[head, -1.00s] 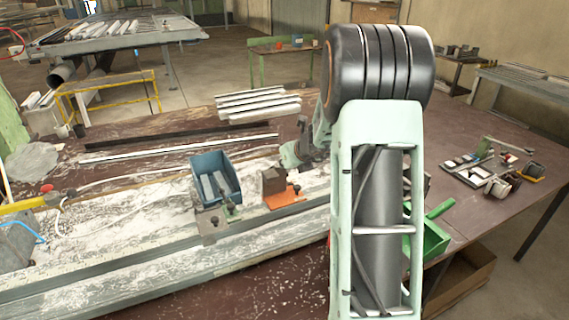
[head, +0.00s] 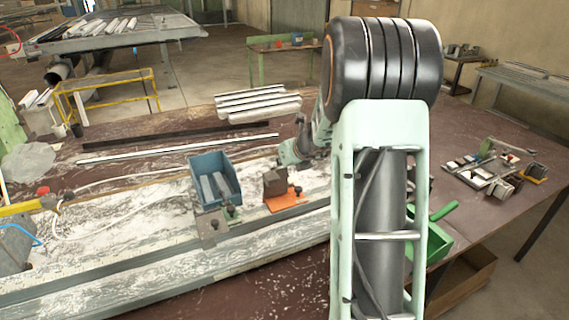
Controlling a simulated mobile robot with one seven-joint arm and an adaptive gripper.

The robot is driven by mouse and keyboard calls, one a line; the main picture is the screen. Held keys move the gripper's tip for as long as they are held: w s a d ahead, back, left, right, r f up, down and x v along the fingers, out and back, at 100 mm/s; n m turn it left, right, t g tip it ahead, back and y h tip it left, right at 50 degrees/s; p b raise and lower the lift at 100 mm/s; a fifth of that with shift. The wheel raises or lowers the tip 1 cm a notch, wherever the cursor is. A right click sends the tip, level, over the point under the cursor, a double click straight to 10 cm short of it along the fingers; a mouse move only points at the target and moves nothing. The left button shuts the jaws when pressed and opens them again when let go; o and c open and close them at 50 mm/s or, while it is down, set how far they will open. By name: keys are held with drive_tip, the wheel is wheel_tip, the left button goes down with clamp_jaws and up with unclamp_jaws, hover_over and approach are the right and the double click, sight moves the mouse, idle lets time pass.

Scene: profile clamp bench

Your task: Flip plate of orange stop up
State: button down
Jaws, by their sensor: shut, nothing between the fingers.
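The orange stop (head: 286,199) sits on the bench rail, right of the blue bin. A brown block-like part (head: 275,183) stands at its left end, and a small dark knob shows at its right. I cannot clearly make out the position of its plate.
A blue bin (head: 215,178) with pale pieces stands left of the stop, behind a grey stop (head: 212,226). Light profiles (head: 258,104) lie at the back. White debris covers the bench.

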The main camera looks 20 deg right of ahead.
drive_tip(key=v, duration=1.2)
drive_tip(key=shift+s+d+f, duration=0.2)
drive_tip(key=shift+s+d, duration=0.05)
drive_tip(key=shift+s, duration=0.05)
